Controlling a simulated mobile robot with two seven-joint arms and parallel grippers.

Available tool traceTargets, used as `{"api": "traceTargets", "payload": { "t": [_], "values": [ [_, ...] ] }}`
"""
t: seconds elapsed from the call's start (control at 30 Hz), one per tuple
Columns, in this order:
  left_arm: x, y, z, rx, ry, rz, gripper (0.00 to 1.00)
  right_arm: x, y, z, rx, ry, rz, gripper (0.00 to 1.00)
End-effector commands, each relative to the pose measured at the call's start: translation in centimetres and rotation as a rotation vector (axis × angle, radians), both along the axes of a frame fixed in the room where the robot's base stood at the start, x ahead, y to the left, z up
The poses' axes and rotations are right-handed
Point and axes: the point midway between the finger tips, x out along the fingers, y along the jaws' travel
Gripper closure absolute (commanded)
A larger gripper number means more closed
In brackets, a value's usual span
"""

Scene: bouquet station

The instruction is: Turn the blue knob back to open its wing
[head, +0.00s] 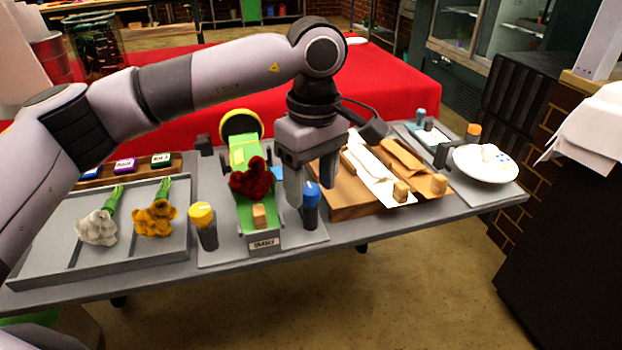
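The blue knob (311,190) tops a dark upright post at the right of the grey base plate (285,247). A green cradle (244,200) on that plate holds a red flower (251,179) and a small wooden block. A yellow knob (201,214) stands on a dark post at the cradle's left. My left gripper (311,188) points down at the blue knob, its fingers apart, one on each side of the knob in the picture. I cannot tell whether they touch it. The blue knob's wing cannot be clearly made out. My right gripper is not in view.
A grey tray (30,262) at left holds white and orange flowers. A wooden board (345,208) with white and brown paper lies just right of the blue knob. Further right are an orange-topped post (473,131) and a white plate (484,174). The table's front edge is close.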

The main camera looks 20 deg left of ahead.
Motion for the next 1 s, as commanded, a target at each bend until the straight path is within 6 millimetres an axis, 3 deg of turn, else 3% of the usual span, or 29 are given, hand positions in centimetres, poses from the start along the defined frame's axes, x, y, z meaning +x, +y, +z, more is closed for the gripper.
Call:
{"api": "traceTargets", "payload": {
  "t": [0.27, 0.7, 1.0],
  "values": [
    [0.0, 0.0, 0.3, 0.001, 0.002, 0.001, 0.41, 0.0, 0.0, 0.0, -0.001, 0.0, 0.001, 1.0],
    [0.2, -0.2, 6.5, 0.0, 0.0, 0.0, 0.41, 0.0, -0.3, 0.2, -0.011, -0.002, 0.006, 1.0],
    [0.2, -0.1, 7.1, 0.0, 0.002, 0.0, 0.41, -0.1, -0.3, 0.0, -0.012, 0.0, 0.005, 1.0]
  ]
}}
